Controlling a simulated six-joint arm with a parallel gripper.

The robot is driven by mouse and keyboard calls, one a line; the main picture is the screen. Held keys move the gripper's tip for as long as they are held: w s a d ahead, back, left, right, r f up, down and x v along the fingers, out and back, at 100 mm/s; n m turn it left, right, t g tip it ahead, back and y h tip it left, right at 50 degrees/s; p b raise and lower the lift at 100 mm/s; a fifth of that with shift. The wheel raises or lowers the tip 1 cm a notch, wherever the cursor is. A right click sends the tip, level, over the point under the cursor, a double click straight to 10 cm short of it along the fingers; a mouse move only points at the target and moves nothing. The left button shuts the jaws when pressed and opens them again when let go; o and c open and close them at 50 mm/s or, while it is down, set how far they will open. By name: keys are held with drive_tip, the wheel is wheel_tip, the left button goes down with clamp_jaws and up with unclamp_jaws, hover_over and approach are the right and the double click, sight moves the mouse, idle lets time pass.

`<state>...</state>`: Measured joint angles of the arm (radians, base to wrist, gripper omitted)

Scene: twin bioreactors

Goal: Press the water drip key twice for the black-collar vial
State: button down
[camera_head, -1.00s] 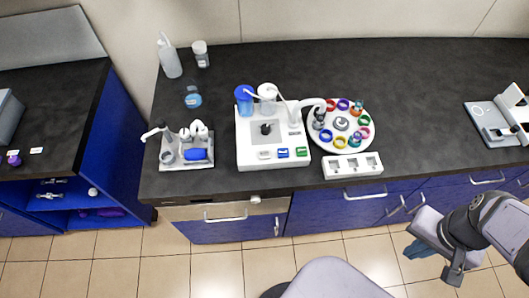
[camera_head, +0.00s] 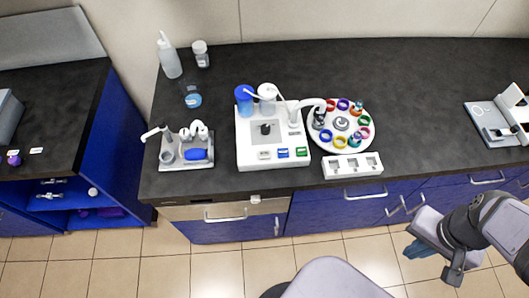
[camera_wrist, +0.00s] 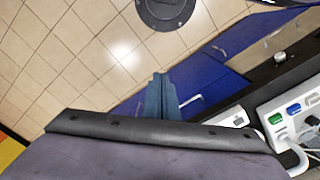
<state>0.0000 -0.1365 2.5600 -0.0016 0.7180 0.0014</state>
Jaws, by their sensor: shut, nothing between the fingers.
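The white dispenser (camera_head: 252,152) stands on the dark bench with a blue bottle (camera_head: 244,103) and a white bottle (camera_head: 267,97) at its back. Along its front edge are a white key (camera_head: 264,155), a blue key (camera_head: 283,153) and a green key (camera_head: 302,152); their labels are too small to read. A round white carousel (camera_head: 342,145) beside it holds several coloured rings. A dark-collared vial (camera_head: 319,119) sits at its left, by the dispenser's spout (camera_head: 309,103). My gripper (camera_head: 411,252) is shut and empty, off the bench's front at lower right; it also shows in the wrist view (camera_wrist: 160,77).
A white rack (camera_head: 353,174) with square openings lies in front of the carousel. A tray with a blue item (camera_head: 196,155) stands left of the dispenser. A wash bottle (camera_head: 169,56) and jars stand behind. Bench space right of the carousel is clear up to a white device (camera_head: 494,122).

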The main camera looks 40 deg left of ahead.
drive_tip(key=shift+a, duration=0.1)
drive_tip(key=s+a+f+n+t+h+b, duration=0.1)
drive_tip(key=s+a+f+n, duration=0.2)
drive_tip(key=a+n, duration=0.45)
drive_tip(key=s+a+f+n+t+b, duration=0.1)
drive_tip(key=s+a+f+n, duration=0.3)
drive_tip(key=a, duration=0.7)
drive_tip(key=s+a+f+n+t+h+b, duration=0.1)
drive_tip(key=s+a+n+b, duration=0.1)
drive_tip(key=a+n, duration=0.65)
drive_tip(key=w+a+r+n+t+y, duration=0.2)
drive_tip(key=w+a+r+n, duration=0.3)
drive_tip(key=a, duration=0.4)
drive_tip(key=w+a+r+n+t+y, duration=0.3)
drive_tip(key=w+a+r+n, duration=0.2)
drive_tip(key=a, duration=0.3)
drive_tip(key=shift+w+a+r+n+t, duration=0.3)
drive_tip(key=shift+w+a+r+n, duration=0.1)
drive_tip(key=shift+n, duration=0.2)
drive_tip(key=shift+f, duration=0.1)
